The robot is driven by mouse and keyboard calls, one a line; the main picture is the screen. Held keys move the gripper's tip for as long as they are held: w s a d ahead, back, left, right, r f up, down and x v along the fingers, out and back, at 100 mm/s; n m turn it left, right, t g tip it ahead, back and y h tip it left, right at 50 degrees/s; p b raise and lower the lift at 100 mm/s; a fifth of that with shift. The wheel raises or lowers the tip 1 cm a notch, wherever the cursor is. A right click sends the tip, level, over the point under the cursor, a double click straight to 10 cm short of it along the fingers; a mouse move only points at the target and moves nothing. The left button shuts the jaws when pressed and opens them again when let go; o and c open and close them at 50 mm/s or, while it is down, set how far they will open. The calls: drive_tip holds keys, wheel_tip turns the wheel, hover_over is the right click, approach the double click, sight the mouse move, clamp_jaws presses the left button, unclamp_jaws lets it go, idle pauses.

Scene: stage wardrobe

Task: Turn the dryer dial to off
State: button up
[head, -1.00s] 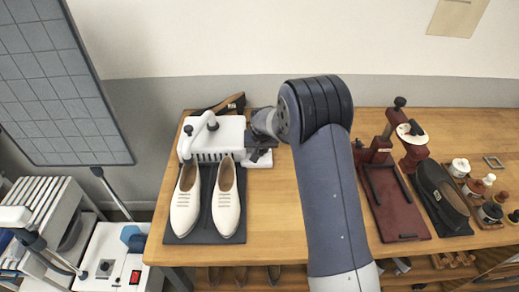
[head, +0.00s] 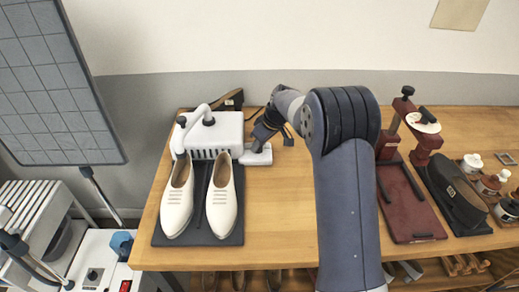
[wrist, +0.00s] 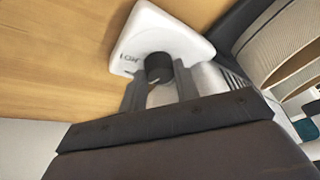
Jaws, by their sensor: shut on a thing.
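The white shoe dryer (head: 226,128) stands at the back left of the wooden bench. A small white control box (head: 257,157) sits at its right side. In the wrist view the box (wrist: 150,28) carries a round black dial (wrist: 158,66), with small dark markings beside it that are partly readable. My gripper (wrist: 160,84) is shut on the dial, one finger on each side. In the head view my gripper (head: 266,140) comes down over the box from behind and hides the dial. Which marking the dial points to cannot be told.
Two cream shoes (head: 222,200) stand on a dark mat (head: 205,238) in front of the dryer.

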drive_tip(key=n, duration=0.2)
drive_tip(key=n+g, duration=0.1)
drive_tip(key=n, duration=0.1)
drive_tip(key=shift+w+n+g+y+b, duration=0.2)
drive_tip(key=shift+n+g+y+b, duration=0.1)
drive_tip(key=n+g+p, duration=0.1)
drive_tip(key=n+g, duration=0.1)
drive_tip(key=n, duration=0.2)
drive_tip(key=shift+w+n, duration=0.1)
drive_tip(key=shift+n, duration=0.2)
drive_tip(key=n+g+p, duration=0.1)
drive_tip(key=n+p, duration=0.1)
drive_tip(key=n+h+p, duration=0.1)
drive_tip(key=n, duration=0.2)
drive_tip(key=shift+w+a+r+g+p, duration=0.1)
drive_tip(key=shift+w+r+g+p, duration=0.05)
drive_tip(key=shift+g+p, duration=0.25)
drive_tip(key=shift+a+n+g+h+p, duration=0.1)
drive_tip(key=shift+n+g+h+p, duration=0.25)
drive_tip(key=shift+n+p, duration=0.6)
drive_tip(key=shift+n+g+h+p, duration=0.15)
drive_tip(key=shift+n+h+p, duration=0.25)
drive_tip(key=shift+n, duration=1.05)
drive_tip(key=shift+f, duration=0.2)
drive_tip(key=o, duration=1)
drive_tip(key=shift+w+r, duration=0.1)
